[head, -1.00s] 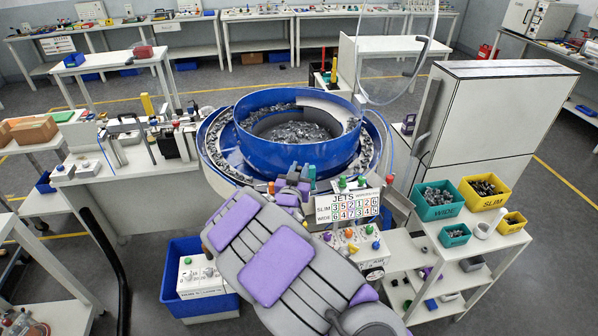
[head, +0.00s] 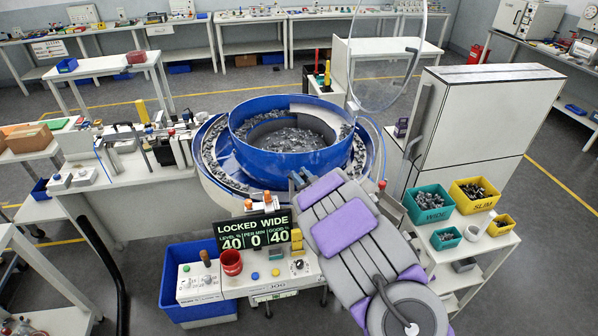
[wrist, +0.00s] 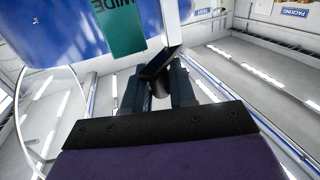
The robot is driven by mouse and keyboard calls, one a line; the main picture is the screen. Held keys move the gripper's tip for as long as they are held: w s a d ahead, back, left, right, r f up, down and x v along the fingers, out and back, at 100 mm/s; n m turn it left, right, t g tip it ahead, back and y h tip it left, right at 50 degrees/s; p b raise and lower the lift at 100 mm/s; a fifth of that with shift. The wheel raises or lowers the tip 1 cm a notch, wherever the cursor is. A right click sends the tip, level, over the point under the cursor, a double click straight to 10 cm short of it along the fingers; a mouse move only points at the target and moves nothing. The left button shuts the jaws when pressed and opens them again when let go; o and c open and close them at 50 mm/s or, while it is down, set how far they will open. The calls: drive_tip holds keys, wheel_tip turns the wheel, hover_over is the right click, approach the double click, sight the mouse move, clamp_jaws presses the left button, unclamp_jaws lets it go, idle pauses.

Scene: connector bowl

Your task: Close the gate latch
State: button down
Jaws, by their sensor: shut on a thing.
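The wrist view shows my gripper (wrist: 158,90) with its two dark fingers closed around a small dark cylindrical piece (wrist: 160,84), which looks like a latch handle. A grey bracket (wrist: 173,56) stands just beyond the fingertips. A green tab (wrist: 122,28) marked WIDE hangs just left of them, against the blue wall. A display (head: 252,230) reads LOCKED WIDE.
A clear curved panel with a grey rim (head: 421,50) stands at the bowl's right. A white cabinet (head: 480,125) and a shelf with a teal bin (head: 428,216) and yellow bin (head: 480,206) are on the right.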

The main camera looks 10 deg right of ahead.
drive_tip(key=shift+w+d+f+n+g+y+b, duration=0.1)
drive_tip(key=shift+w+d+n+g+y+b, duration=0.25)
drive_tip(key=shift+n+g+y, duration=1.25)
drive_tip(key=shift+w+d+r+n+g+y+b, duration=0.15)
drive_tip(key=shift+w+n+g+y, duration=0.35)
drive_tip(key=shift+n+g+y, duration=1.05)
drive_tip(key=shift+w+d+f+n+g+y+b, duration=0.2)
drive_tip(key=shift+w+n+g+y, duration=0.25)
drive_tip(key=shift+n+g+y, duration=1.1)
drive_tip(key=shift+a+y, duration=0.1)
drive_tip(key=shift+y, duration=0.7)
drive_tip(key=shift+r, duration=0.2)
drive_tip(key=c, duration=1)
unclamp_jaws()
drive_tip(key=shift+w+f, duration=0.1)
drive_tip(key=shift+w, duration=0.05)
drive_tip(key=shift+c, duration=0.2)
drive_tip(key=v, duration=1.7)
drive_tip(key=shift+d, duration=0.3)
